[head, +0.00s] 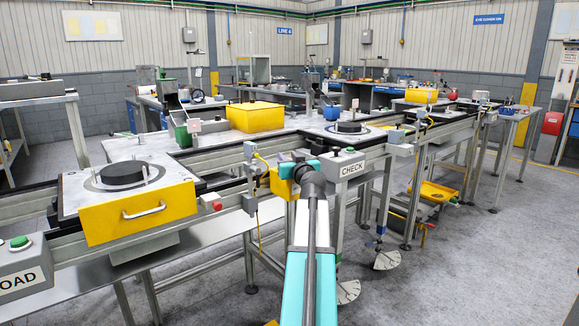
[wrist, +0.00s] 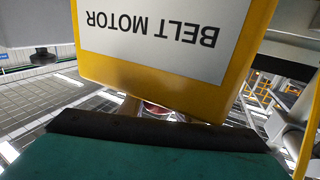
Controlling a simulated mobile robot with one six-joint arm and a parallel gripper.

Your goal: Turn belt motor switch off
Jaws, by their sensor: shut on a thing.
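The belt motor switch box is yellow with a white BELT MOTOR label (wrist: 150,35), upside down and close in the wrist view. In the head view the yellow box (head: 279,185) sits on the conveyor's front side, partly behind my arm. My gripper (head: 292,168) is at this box. In the wrist view my gripper (wrist: 155,112) is below the label, shut on the switch, of which a small red and pale part shows just under the box. The gripper's dark edge hides most of the switch, so its position cannot be read.
A CHECK control box (head: 347,163) is just right of my arm on the conveyor side. A yellow pallet (head: 137,215) with a black disc stands on the conveyor at left. A red button box (head: 212,201) is left of the switch box. The floor at right is open.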

